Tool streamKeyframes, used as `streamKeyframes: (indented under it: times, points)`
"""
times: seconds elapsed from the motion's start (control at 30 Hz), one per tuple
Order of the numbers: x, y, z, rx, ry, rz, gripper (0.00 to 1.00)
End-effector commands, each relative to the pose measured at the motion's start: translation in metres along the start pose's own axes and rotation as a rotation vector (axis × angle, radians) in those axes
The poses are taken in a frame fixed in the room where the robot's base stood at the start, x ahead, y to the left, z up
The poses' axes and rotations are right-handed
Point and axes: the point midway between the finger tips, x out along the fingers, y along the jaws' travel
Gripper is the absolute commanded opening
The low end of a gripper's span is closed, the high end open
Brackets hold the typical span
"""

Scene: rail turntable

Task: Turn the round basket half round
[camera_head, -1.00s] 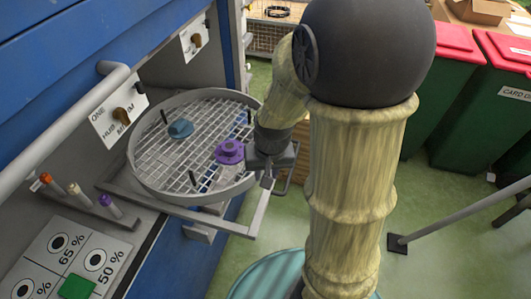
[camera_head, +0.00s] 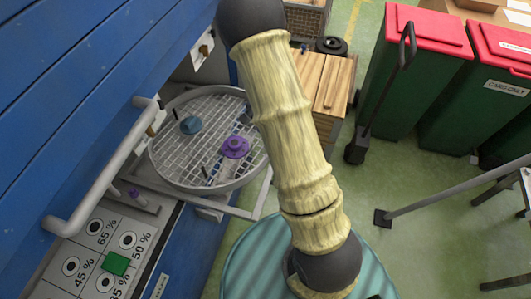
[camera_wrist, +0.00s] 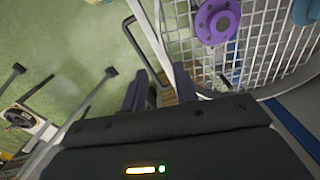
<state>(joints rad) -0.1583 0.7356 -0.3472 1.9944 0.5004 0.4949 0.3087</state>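The round basket (camera_head: 222,187) is a grey wire-mesh tray with a raised rim and dark upright pegs, sitting on a grey rail frame (camera_head: 256,205) in the head view. A blue-grey round part (camera_head: 191,125) lies toward its back left, and a purple flanged part (camera_head: 235,147) toward its front right. The basket mesh (camera_wrist: 265,40) and purple part (camera_wrist: 216,18) also show at the upper right of the wrist view. My gripper (camera_wrist: 161,72) has its two dark fingers apart, with nothing clearly held, beside the basket. In the head view my arm hides the gripper and the basket's right edge.
A blue machine front with a grey handle bar (camera_head: 95,165) is at left. A panel (camera_head: 85,245) with percent-marked buttons and a green one is below. Slatted wood (camera_head: 325,80) and red-lidded bins (camera_head: 425,70) stand at right, with green floor between.

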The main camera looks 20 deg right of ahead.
Motion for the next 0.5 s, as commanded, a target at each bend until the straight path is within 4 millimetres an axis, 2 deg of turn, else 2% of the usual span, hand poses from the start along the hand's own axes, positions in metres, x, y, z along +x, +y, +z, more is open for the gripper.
streamKeyframes:
  times: [0.27, 0.5]
  points:
    - [0.003, 0.000, 0.000, -0.001, -0.001, 0.000, 0.29]
    - [0.026, 0.001, 0.001, -0.001, -0.003, 0.003, 0.29]
